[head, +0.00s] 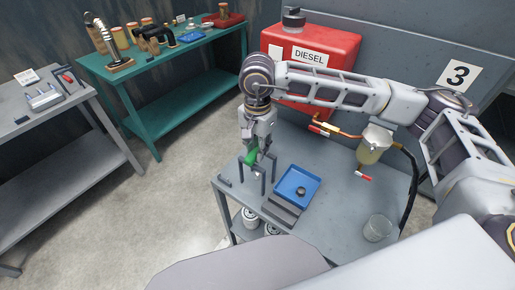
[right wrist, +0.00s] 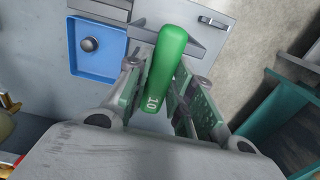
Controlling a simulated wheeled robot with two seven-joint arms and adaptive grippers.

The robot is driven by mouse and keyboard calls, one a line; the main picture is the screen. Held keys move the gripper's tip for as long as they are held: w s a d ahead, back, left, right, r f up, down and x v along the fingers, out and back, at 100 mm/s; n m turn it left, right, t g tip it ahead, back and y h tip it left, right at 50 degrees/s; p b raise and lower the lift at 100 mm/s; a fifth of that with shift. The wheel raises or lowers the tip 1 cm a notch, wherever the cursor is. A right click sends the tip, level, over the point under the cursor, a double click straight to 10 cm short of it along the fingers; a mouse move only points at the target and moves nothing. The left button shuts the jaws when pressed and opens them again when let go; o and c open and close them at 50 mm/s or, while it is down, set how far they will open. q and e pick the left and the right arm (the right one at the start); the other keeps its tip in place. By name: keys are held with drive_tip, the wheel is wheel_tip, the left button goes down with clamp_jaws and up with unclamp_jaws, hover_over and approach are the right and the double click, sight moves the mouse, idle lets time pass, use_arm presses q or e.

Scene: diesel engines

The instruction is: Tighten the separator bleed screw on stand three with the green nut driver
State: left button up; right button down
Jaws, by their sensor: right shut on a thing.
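The green nut driver (head: 251,158) is between the fingers of my right gripper (head: 254,153), at a small dark upright rack (head: 263,181) on the stand's left edge. In the right wrist view the green handle (right wrist: 168,67), marked 10, lies between the fingers, which are shut on it. Its shaft is hidden. Stand three (head: 340,215) has a sign (head: 459,75) reading 3 behind it. The separator (head: 371,150), with a yellowish bowl and a red-handled tap (head: 363,176) below, is at the stand's right back. I cannot make out the bleed screw. My left gripper is not in view.
A blue tray (head: 315,179) with a dark round part (head: 300,191) lies right of the rack. A clear beaker (head: 377,228) stands at front right. A red diesel can (head: 335,57) is behind my arm. Green (head: 165,66) and grey (head: 75,140) benches stand left.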

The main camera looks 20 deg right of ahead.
drive_tip(key=shift+r, duration=0.95)
drive_tip(key=shift+r+p, duration=0.6)
drive_tip(key=shift+r, duration=0.9)
drive_tip(key=shift+r+p, duration=0.35)
drive_tip(key=shift+r, duration=0.15)
drive_tip(key=shift+r+p, duration=0.35)
drive_tip(key=shift+r, duration=1.15)
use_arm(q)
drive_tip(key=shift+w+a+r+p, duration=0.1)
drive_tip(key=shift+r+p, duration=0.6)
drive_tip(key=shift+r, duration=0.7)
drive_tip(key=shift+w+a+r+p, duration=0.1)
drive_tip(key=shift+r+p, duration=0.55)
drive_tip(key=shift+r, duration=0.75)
use_arm(e)
wheel_tip(320, 180, up, 6)
